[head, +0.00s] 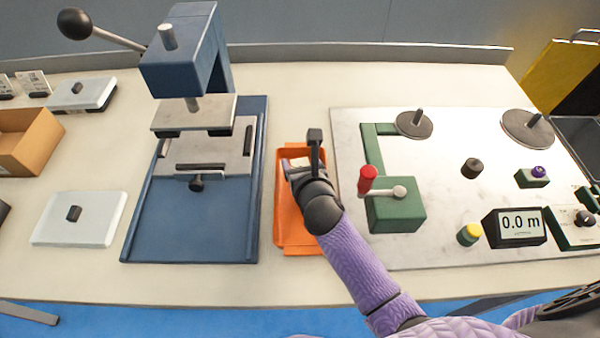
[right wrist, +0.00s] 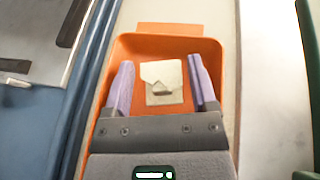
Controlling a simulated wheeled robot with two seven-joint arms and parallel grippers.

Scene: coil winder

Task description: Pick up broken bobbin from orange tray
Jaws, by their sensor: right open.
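The orange tray (head: 297,237) lies on the table between the blue press and the winder board. It also shows in the right wrist view (right wrist: 205,49). A pale cream piece with a notched, broken-looking edge, the broken bobbin (right wrist: 163,80), lies in the tray. In the head view it is mostly hidden behind my right gripper (head: 300,167). In the right wrist view my right gripper (right wrist: 159,86) is open, with one finger on each side of the bobbin and a gap on both sides. My left gripper does not show.
The blue press (head: 190,225) stands close on the tray's left. The winder board (head: 440,240), with a red-knobbed crank (head: 368,178) on a green block, is close on the right. White plates (head: 80,225) and a cardboard box (head: 25,145) are at the far left.

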